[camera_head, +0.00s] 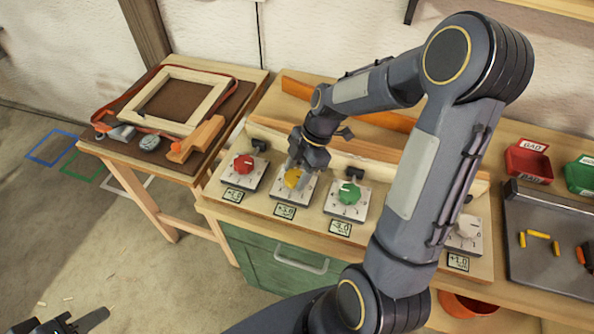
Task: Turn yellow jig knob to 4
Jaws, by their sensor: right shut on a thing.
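The yellow knob (292,178) sits on a white dial plate (303,193) on the jig board, between a red knob (244,164) and a green knob (349,194). My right gripper (298,170) comes down from above and is shut on the yellow knob, covering part of it and its dial. The pointer and the numbers on the dial are too small to read. A small display (285,212) below it seems to read about 3.0, not clearly. My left gripper (65,325) is only partly in view at the bottom left edge, over the floor, far from the jig.
A white knob (470,226) stands further right, partly behind my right arm. Red (528,160) and green (582,174) bins and a dark tray (548,272) are at the right. A side table (95,150) at the left holds a wooden frame (215,91).

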